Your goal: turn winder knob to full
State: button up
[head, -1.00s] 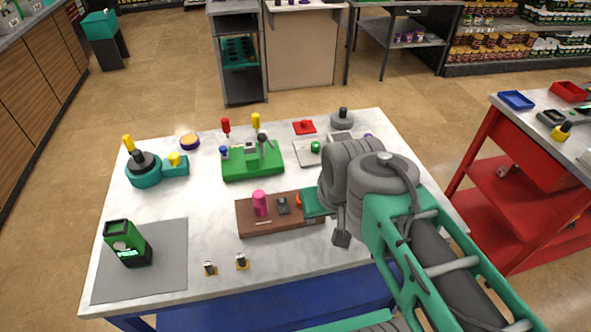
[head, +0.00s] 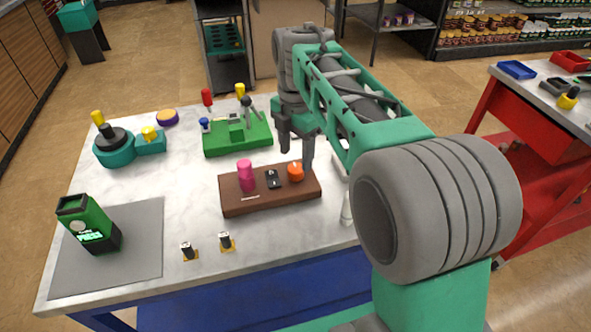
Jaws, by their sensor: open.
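A brown block (head: 268,205) lies on the white table and carries a pink cylinder (head: 246,175), a small black switch (head: 273,179) and an orange knob (head: 296,171) with a light mark on top. No label names the winder knob; the orange knob looks most like it. My gripper (head: 296,156) points down at the block's right end, fingers apart and empty. Its fingertips are just above or around the orange knob's far side; I cannot tell whether they touch it.
A green block with levers (head: 238,137) stands behind the brown block. A teal pump-like unit (head: 115,150) is at the back left. A green device (head: 90,224) stands on a grey mat (head: 140,255). Two small black-and-yellow pieces (head: 225,241) lie near the front edge.

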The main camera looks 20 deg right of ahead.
aim_at(296, 168)
notch_tip(296, 168, down, 5)
jog(key=shift+r, duration=0.1)
jog(key=shift+c, duration=0.2)
grip_shut()
dwell(0.5)
